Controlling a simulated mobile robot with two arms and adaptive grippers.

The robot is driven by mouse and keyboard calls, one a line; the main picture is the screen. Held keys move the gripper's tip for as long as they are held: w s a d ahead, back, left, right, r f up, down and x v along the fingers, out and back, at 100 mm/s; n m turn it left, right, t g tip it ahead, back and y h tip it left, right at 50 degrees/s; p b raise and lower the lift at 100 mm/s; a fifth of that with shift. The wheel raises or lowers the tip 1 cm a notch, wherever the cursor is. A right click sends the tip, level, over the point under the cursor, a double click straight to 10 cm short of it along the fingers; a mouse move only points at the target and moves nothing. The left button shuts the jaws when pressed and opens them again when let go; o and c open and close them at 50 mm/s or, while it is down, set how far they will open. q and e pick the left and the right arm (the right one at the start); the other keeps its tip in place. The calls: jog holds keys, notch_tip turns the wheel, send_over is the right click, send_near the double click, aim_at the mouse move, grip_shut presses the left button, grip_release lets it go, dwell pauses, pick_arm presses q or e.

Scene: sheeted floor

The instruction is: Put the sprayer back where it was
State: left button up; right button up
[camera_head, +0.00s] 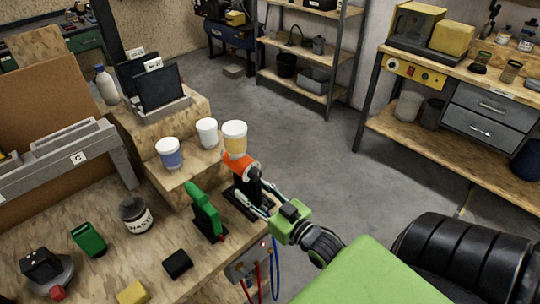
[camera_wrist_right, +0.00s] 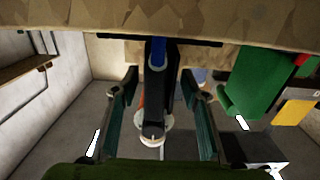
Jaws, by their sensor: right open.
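What looks like the sprayer (camera_head: 238,163), orange with a black lower part, is upright at the right edge of the workbench. It stands at a black base (camera_head: 238,207). A pale yellow, white-lidded cup shows directly above it; whether they are joined I cannot tell. My right gripper (camera_head: 262,191) reaches in from the lower right, close to the black part. In the right wrist view, the sprayer's black body (camera_wrist_right: 156,105) lies between the open fingers of my right gripper (camera_wrist_right: 160,80), with gaps on both sides. My left gripper is out of view.
A green tool (camera_head: 205,212) stands beside the sprayer on the bench. Blue and white jars (camera_head: 207,133) sit on a raised wooden step behind. A grey control box (camera_head: 248,262) with red and blue cables hangs at the bench edge. Open floor (camera_head: 330,165) lies to the right.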

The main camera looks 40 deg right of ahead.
jog(key=s+b, duration=0.1)
jog(key=s, duration=0.8)
jog(key=shift+s+d, duration=0.3)
jog(key=shift+s, duration=0.05)
jog(key=shift+r, duration=0.1)
